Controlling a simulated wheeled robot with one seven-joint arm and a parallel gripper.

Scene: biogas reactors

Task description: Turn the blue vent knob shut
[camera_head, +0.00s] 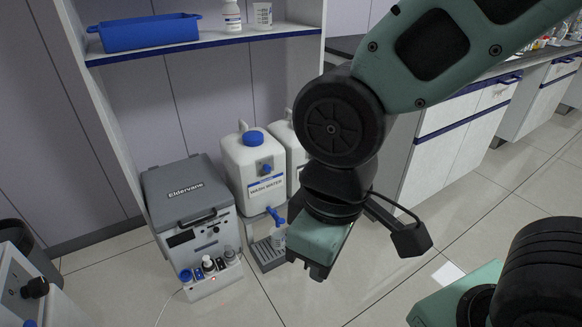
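A white jug labelled "WASH WATER" (262,186) stands at the back, under the shelf. It has a large blue cap (253,138) and a small blue knob (267,169) on its upper front, just above the label. I cannot tell whether this small knob is the vent knob, or whether it is turned open or shut. A blue tap (275,214) sits low on the jug's front. My gripper (318,272) points down in front of and to the right of the jug, apart from the knob. Its fingers are mostly hidden, so its opening does not show.
A grey-lidded "Eldervane" box (187,190) stands left of the jug, with small bottles (208,264) at its front. A grey tray (265,254) lies below the tap. A second white jug (288,147) is partly behind my arm. A blue bin (150,32) sits on the shelf above.

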